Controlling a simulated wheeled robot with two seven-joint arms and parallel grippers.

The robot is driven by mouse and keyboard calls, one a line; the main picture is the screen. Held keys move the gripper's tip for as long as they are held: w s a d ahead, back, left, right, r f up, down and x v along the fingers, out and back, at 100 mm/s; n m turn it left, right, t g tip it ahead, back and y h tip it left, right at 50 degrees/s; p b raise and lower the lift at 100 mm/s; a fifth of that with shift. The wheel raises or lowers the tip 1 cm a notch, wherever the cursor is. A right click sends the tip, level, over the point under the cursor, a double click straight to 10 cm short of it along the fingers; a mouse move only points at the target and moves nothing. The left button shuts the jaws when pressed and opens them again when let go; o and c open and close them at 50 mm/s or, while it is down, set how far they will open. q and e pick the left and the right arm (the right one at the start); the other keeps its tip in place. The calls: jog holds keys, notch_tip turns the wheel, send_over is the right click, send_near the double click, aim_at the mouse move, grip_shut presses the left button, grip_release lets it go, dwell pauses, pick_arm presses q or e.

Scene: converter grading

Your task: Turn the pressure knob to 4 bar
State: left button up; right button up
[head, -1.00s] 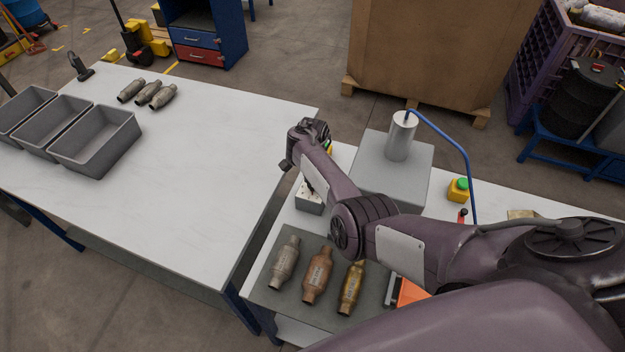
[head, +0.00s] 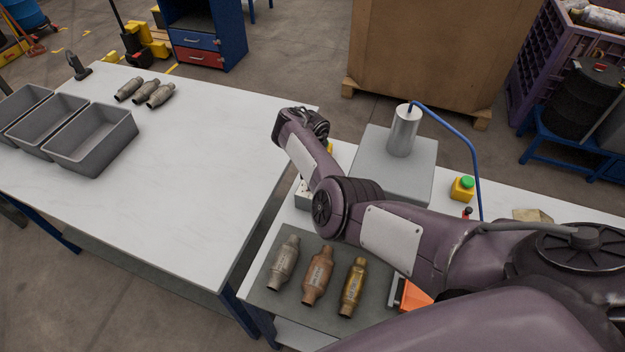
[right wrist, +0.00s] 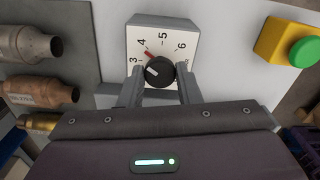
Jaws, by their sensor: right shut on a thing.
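The black pressure knob (right wrist: 160,72) sits on a pale dial plate (right wrist: 172,38) marked 3 to 6 in the right wrist view. A red mark shows near the 4; the knob's white line slants toward the left side of the scale. My right gripper (right wrist: 161,80) has one finger on each side of the knob and is shut on it. In the head view the grey dial box (head: 302,198) is mostly behind my right arm, which hides the gripper and the knob. My left gripper is in neither view.
A yellow box with a green button (head: 463,188) stands right of a grey block carrying a metal cylinder (head: 403,132). Three converters lie on a grey mat (head: 278,312) in front. Grey bins (head: 95,145) stand on the left table (head: 205,165), whose middle is clear.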

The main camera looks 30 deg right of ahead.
jog(key=shift+m+b, duration=0.4)
jog(key=shift+m, duration=0.5)
jog(key=o, duration=1)
jog(key=shift+c, duration=0.2)
notch_tip(320, 180, up, 6)
jog(key=shift+f, duration=0.1)
jog(key=shift+r+p, duration=0.65)
jog(key=shift+p, duration=0.3)
jog(key=shift+r+p, duration=0.3)
jog(key=shift+r, duration=0.1)
